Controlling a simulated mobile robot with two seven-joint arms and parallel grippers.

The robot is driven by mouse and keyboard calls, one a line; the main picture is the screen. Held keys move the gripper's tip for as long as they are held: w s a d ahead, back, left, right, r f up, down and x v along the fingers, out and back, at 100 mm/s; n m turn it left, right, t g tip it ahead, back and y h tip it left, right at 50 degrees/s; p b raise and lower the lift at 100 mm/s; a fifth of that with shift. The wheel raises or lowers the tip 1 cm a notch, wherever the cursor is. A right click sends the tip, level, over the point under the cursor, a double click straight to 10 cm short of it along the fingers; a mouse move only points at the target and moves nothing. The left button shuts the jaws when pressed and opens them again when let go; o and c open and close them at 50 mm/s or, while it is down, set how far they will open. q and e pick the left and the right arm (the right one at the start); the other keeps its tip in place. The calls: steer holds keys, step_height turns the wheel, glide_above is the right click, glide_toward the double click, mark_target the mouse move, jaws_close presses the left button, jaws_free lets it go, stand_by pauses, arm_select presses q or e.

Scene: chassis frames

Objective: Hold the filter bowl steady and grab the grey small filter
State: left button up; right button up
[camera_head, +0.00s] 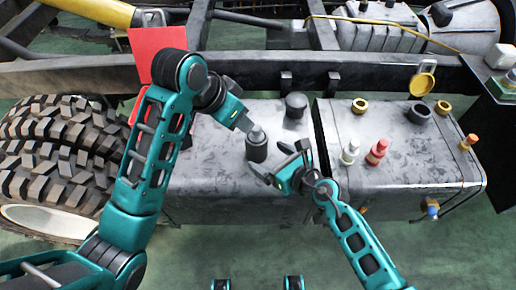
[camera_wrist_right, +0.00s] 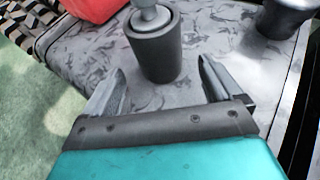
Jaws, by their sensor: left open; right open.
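The filter bowl (camera_head: 257,150) is a dark upright cup on top of the grey tank; it also shows in the right wrist view (camera_wrist_right: 153,58). The small grey filter (camera_head: 256,133) sits in its mouth with its rounded upper part sticking out (camera_wrist_right: 150,17). My left gripper (camera_head: 245,123) is open, just above and left of the filter; whether it touches is not clear. My right gripper (camera_head: 272,160) is open at the near right side of the bowl. In the right wrist view its two fingers (camera_wrist_right: 160,66) point toward the bowl, which stands beyond the tips, apart from them.
A black cylinder (camera_head: 296,105) stands behind the bowl. On the right tank are a white bottle (camera_head: 349,153), a red bottle (camera_head: 376,152) and several rings. A red panel (camera_head: 158,52) and a large tyre (camera_head: 55,150) are at left. A frame beam (camera_head: 400,77) runs behind.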

mark_target(256, 149)
steer(key=shift+x, duration=3.35)
steer(key=c, duration=1.2)
steer(key=shift+o, duration=0.2)
